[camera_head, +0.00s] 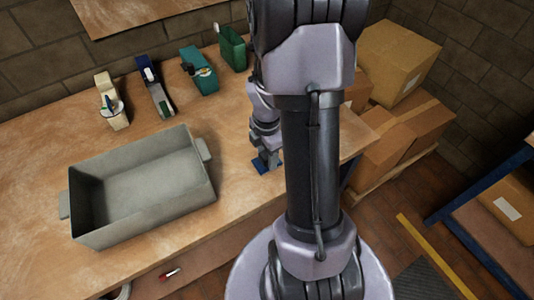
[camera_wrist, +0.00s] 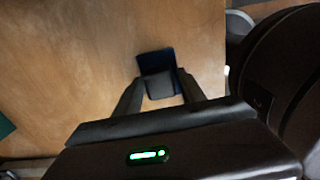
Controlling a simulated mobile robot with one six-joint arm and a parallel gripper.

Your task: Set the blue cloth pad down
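The blue cloth pad (camera_head: 262,167) shows just under my gripper (camera_head: 267,156), near the front edge of the wooden bench (camera_head: 240,195). In the wrist view the pad (camera_wrist: 157,60) lies at the fingertips of my gripper (camera_wrist: 161,85), dark blue with a greyer near part between the fingers. The two fingers appear closed against its sides. The pad is at or just above the bench top; I cannot tell whether it touches. My gripper hides part of the pad in the head view.
A grey open tray (camera_head: 200,195) stands on the bench, left of my gripper. Tape dispensers (camera_head: 155,90) and a green holder (camera_head: 232,48) line the back. Cardboard boxes (camera_head: 398,62) are stacked at right. The bench between the tray and my gripper is clear.

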